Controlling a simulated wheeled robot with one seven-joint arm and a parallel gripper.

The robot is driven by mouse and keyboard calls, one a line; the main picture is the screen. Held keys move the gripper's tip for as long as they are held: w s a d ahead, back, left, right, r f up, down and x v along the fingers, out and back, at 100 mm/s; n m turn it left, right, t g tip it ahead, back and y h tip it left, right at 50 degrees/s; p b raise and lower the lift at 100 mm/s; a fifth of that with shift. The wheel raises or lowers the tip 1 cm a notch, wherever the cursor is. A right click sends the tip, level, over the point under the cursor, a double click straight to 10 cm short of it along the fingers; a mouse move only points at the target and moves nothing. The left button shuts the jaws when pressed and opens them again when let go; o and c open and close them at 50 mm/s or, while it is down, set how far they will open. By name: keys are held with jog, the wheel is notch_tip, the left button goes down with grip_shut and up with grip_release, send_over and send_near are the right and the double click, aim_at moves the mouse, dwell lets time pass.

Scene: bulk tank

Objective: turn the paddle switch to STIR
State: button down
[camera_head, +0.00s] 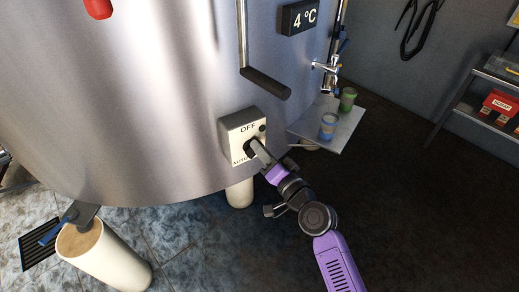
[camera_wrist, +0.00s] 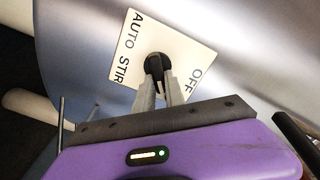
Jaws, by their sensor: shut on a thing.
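The paddle switch's box (camera_head: 234,131) sits low on the steel tank, with OFF at its top and AUTO at its lower left in the head view. In the wrist view its pale plate (camera_wrist: 176,38) shows AUTO, STIR and OFF around a dark round knob (camera_wrist: 153,60). My gripper (camera_wrist: 157,88) is shut on the knob's paddle, its two grey fingers on either side of it. In the head view my gripper (camera_head: 256,147) reaches the box from the lower right and hides the STIR label. Which label the paddle points to is not clear.
The steel tank (camera_head: 130,110) fills the left and stands on pale legs (camera_head: 239,193). A dark handle (camera_head: 265,84) hangs above the box, beside a 4 °C display (camera_head: 299,17). A tap (camera_head: 326,68) and a small shelf with cups (camera_head: 328,125) are to the right.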

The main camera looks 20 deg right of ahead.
jog(key=shift+d+f+m+p, duration=0.15)
jog(key=shift+f+m, duration=0.1)
jog(key=shift+m, duration=1.35)
jog(key=shift+f+m+p, duration=0.15)
jog(key=shift+f+m, duration=0.05)
jog(key=shift+m, duration=1.4)
jog(key=shift+d+f+m+p, duration=0.15)
jog(key=shift+f+m, duration=0.1)
jog(key=shift+m, duration=1.35)
jog(key=c, duration=1.4)
grip_release()
jog(key=shift+a, duration=0.1)
jog(key=s+d+b, duration=0.1)
jog(key=s, duration=0.6)
jog(key=shift+s, duration=0.35)
